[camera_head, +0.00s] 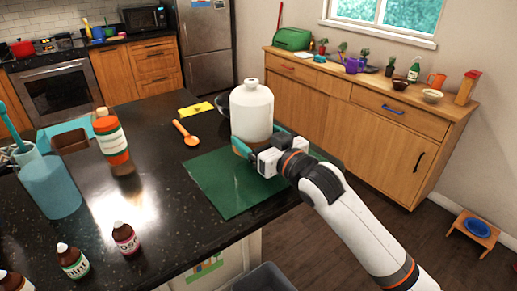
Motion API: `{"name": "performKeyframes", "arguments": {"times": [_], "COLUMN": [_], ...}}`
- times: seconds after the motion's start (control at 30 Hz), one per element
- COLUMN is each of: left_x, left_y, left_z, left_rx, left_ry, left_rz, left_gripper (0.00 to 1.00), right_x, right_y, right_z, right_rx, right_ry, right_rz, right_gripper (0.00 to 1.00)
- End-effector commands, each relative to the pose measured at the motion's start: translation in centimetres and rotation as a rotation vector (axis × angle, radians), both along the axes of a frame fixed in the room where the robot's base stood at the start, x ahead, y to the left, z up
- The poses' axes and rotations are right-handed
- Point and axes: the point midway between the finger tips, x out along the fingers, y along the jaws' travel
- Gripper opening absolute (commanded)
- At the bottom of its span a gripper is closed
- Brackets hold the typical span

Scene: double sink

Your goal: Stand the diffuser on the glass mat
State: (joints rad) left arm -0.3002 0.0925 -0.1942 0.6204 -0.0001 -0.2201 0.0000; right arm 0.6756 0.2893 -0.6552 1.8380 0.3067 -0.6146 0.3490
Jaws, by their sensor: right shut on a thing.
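The diffuser, a white bottle-shaped vessel with a narrow neck (252,108), is upright in my right gripper (243,150). The teal fingertips are shut around its lower part, and the arm comes in from the lower right. The glass mat, a dark green rectangle (222,192), lies flat at the right end of the black counter. The diffuser shows over the mat's back part. Its base is hidden by the gripper, so I cannot tell whether it touches the mat. My left gripper is not in view.
An orange-and-green bottle (112,140), an orange spoon (186,133) and a yellow card (196,109) are left of the mat. A blue jug (52,187) and several small brown bottles stand farther left. A dark round object (222,103) is partly hidden behind the diffuser.

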Motion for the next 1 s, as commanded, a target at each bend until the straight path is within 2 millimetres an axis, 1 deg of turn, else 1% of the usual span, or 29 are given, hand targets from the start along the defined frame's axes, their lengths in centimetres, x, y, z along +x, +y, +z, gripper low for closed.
{"name": "performKeyframes", "arguments": {"times": [0.1,0.23,0.37,0.6,0.63,0.7,0.73,0.93,1.0], "left_x": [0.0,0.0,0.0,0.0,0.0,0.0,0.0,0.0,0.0], "left_y": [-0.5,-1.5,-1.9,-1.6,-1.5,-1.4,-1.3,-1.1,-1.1], "left_z": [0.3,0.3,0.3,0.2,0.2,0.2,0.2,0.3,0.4], "left_rx": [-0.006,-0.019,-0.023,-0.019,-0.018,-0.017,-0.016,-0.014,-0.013], "left_ry": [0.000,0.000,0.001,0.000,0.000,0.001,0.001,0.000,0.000], "left_rz": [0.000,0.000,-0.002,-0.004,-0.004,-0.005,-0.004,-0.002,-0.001], "left_gripper": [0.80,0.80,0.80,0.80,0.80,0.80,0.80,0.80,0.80], "right_x": [0.0,0.0,0.0,0.0,0.0,0.0,0.0,0.0,0.0], "right_y": [0.0,0.0,0.0,0.0,0.0,0.0,0.0,0.0,0.0], "right_z": [-1.7,-2.9,-3.1,-3.3,-3.6,-3.5,-3.5,-3.5,-3.1], "right_rx": [0.000,0.001,0.001,0.002,-0.001,-0.001,-0.001,-0.001,-0.001], "right_ry": [0.003,-0.001,-0.003,-0.002,0.002,0.002,0.002,0.002,0.001], "right_rz": [-0.001,0.000,0.001,0.001,0.000,0.000,0.000,0.000,0.000], "right_gripper": [0.48,0.48,0.48,0.48,0.86,0.98,1.00,1.00,1.00]}}
